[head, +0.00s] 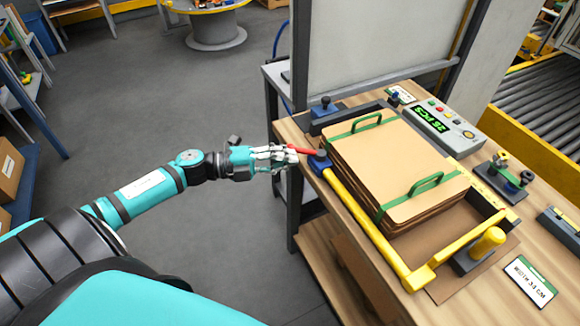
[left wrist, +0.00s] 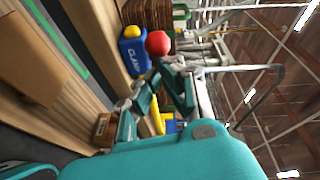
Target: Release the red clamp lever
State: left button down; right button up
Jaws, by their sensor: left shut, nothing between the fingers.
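The red clamp lever (head: 302,150) sticks out to the left from a blue clamp block (head: 319,161) at the workbench's left edge. In the left wrist view its round red end (left wrist: 158,43) is in front of the blue block marked CLAMP (left wrist: 133,60). My left gripper (head: 284,155) is shut and empty, at the lever's outer end. In the left wrist view its fingers (left wrist: 163,82) are just below the red end; I cannot tell whether they touch it. My right gripper is not in view.
A stack of brown boards (head: 390,160) with green straps sits on the wooden bench inside a yellow bar frame (head: 365,222). A counter box (head: 435,122) reads about 25 PCS. A grey upright panel (head: 380,40) stands behind. The floor left of the bench is clear.

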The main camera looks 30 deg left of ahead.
pick_arm(q)
jog(key=shift+w+a, duration=0.35)
jog(key=shift+a, duration=0.1)
jog(key=shift+r, duration=0.1)
dwell(0.4)
